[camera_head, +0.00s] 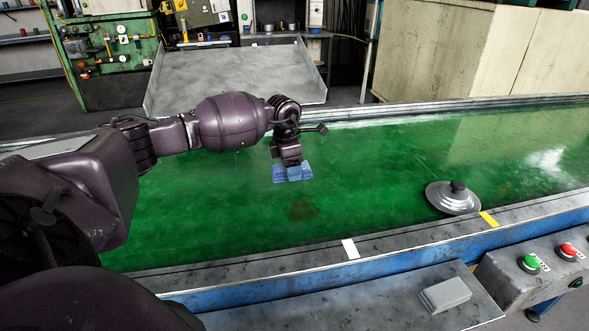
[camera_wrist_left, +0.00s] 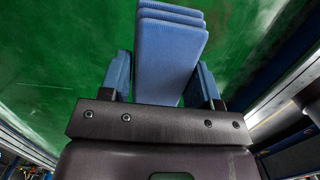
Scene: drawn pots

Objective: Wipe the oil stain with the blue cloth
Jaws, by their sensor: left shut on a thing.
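A blue folded cloth (camera_head: 293,174) is held in my left gripper (camera_head: 290,166), above the green belt (camera_head: 210,215). In the left wrist view the cloth (camera_wrist_left: 170,45) shows as a layered stack between the two blue fingers of my left gripper (camera_wrist_left: 163,80). A dark brownish oil stain (camera_head: 302,208) lies on the belt, just below and slightly right of the cloth in the head view. Whether the cloth touches the belt is hard to tell. My right gripper is in neither view.
A grey pot lid (camera_head: 453,198) with a black knob lies on the belt to the right. The metal belt rail (camera_head: 400,240) runs along the front. A grey block (camera_head: 445,294) and a button box (camera_head: 540,262) are at the lower right. The belt around the stain is clear.

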